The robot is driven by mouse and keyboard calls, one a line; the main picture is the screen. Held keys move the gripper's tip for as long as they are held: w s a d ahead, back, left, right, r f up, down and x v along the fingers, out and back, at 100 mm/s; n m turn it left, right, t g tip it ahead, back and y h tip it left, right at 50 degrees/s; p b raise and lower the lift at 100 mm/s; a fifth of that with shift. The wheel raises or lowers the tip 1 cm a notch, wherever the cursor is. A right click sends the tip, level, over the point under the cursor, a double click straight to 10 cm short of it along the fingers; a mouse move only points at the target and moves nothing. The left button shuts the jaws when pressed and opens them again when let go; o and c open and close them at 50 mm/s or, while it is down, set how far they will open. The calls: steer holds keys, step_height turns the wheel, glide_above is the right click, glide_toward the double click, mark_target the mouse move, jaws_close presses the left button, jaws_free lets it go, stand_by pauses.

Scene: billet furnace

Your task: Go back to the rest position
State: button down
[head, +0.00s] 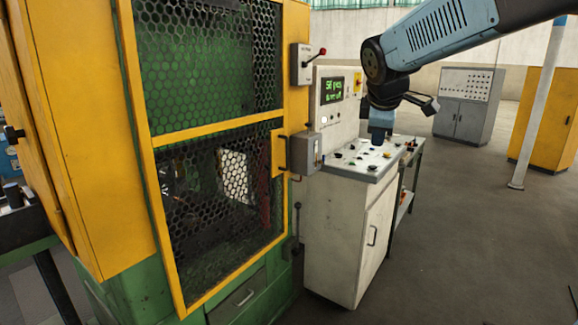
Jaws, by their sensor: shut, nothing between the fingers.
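My arm reaches in from the upper right in the head view. My gripper (379,137) points down, shut and empty, over the sloped control panel (352,165) of a white cabinet (340,235). Its fingertips are small and dark, in front of the panel's buttons. I cannot tell whether they touch the panel or hang just above it. No rest position marker is visible.
A yellow and green machine with a mesh door (215,150) stands close on the left. A grey cabinet (465,110) and white post (535,110) stand behind. Floor at right is clear.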

steer(key=s+d+f+m, duration=0.1)
steer(key=s+f+m, duration=0.2)
steer(key=s, duration=0.4)
steer(key=s+d+f+m+g+y, duration=0.1)
steer(key=s+f+m, duration=0.2)
steer(key=s+m, duration=0.3)
steer(key=s+d+f+m, duration=0.1)
steer(key=s+f+m, duration=0.2)
steer(key=s, duration=0.6)
steer(key=shift+s+m+y, duration=0.3)
steer(key=shift+m+y, duration=0.1)
steer(key=shift+m, duration=0.7)
steer(key=c, duration=1.8)
jaws_free()
